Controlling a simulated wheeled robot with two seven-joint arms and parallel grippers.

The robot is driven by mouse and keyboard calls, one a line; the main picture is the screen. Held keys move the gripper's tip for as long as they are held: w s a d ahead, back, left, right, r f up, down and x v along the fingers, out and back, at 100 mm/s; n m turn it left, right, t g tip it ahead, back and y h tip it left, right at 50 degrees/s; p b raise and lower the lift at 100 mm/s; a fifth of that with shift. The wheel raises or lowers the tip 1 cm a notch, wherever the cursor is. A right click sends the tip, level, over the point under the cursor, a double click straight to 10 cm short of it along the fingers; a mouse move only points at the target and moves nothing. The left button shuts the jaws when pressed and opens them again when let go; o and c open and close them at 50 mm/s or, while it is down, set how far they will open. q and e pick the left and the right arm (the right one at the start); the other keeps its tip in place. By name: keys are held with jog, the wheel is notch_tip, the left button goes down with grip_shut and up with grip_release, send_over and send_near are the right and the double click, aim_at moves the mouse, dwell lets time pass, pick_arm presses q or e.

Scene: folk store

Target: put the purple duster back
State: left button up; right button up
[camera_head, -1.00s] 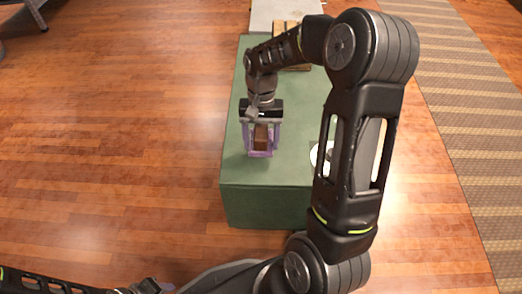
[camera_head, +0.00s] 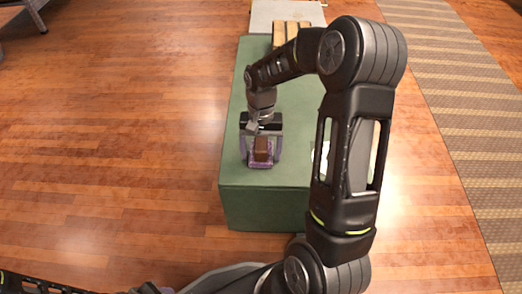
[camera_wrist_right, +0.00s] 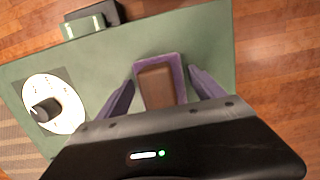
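The purple duster (camera_head: 262,165), a purple base with a brown block on top, lies on the green table (camera_head: 240,200) near its left side. In the right wrist view the duster's brown block (camera_wrist_right: 156,87) sits between my fingers. My right gripper (camera_head: 262,152) points down over the duster with one finger on each side of it. The right gripper's fingers (camera_wrist_right: 162,77) look spread, with only slight gaps to the base. My left gripper (camera_head: 150,288) is only partly in view at the bottom edge, and its fingers are not clear.
A white plate (camera_wrist_right: 67,115) with a dark object (camera_wrist_right: 44,110) on it lies on the table, partly hidden by my right arm in the head view. A wooden crate (camera_head: 291,27) stands at the far end. Wood floor lies left of the table.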

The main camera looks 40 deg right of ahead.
aim_at(261, 139)
jog(key=shift+o, duration=0.6)
jog(key=r+p, duration=0.1)
jog(key=r, duration=0.3)
jog(key=w+r+p, duration=0.1)
jog(key=r+p, duration=0.1)
jog(key=r, duration=0.2)
jog(key=d+r+p, duration=0.1)
jog(key=r+p, duration=0.1)
jog(key=r, duration=0.2)
jog(key=shift+w+d+r, duration=0.1)
jog(key=shift+w, duration=0.1)
